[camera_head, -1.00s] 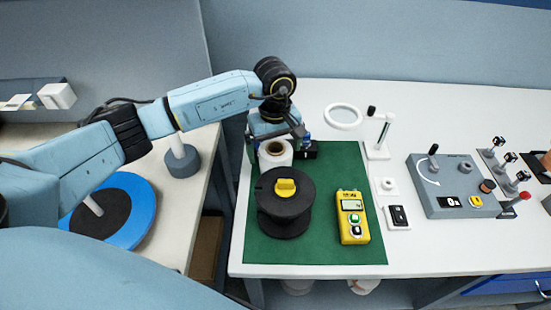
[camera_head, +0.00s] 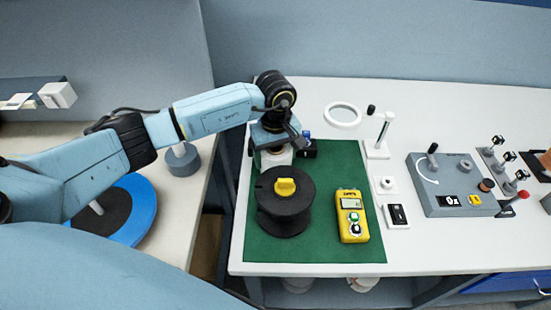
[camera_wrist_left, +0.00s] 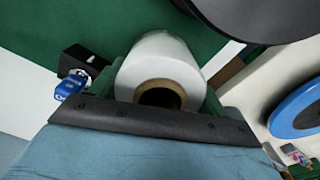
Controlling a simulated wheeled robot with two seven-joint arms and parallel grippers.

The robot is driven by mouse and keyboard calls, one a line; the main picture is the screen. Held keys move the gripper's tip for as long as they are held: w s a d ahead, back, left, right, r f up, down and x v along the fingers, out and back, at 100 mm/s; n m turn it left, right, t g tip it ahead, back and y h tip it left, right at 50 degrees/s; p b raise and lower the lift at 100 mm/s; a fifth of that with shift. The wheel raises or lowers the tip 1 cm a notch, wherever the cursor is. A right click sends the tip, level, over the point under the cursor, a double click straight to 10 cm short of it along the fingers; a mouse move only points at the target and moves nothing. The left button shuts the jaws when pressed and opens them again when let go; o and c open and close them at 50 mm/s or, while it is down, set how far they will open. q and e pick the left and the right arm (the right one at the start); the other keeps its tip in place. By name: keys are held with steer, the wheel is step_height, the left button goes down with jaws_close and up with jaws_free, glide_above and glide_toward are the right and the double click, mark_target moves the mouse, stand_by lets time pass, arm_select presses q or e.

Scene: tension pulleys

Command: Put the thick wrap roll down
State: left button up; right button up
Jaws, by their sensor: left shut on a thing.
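The thick wrap roll is a white roll (camera_head: 276,158) with a brown cardboard core. In the head view it is partly hidden under my left gripper (camera_head: 275,147), at the back left of the green mat (camera_head: 330,250). In the left wrist view the roll (camera_wrist_left: 160,65) sits between the fingers of my left gripper (camera_wrist_left: 158,90), which is shut on it. The core opening faces the wrist camera. Whether the roll's underside touches the mat cannot be told. My right gripper is not in view.
A black spool with a yellow knob (camera_head: 284,205) stands just in front of the roll. A yellow meter (camera_head: 352,217) lies to its right. A small black block (camera_head: 307,148) is close beside the gripper. A grey control panel (camera_head: 455,185) stands further right.

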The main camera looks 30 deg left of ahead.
arm_select(q)
steer(key=shift+r, duration=0.2)
step_height(320, 180, up, 18)
steer(key=b, duration=0.1)
steer(key=shift+f+b, duration=0.2)
steer(key=shift+b, duration=0.1)
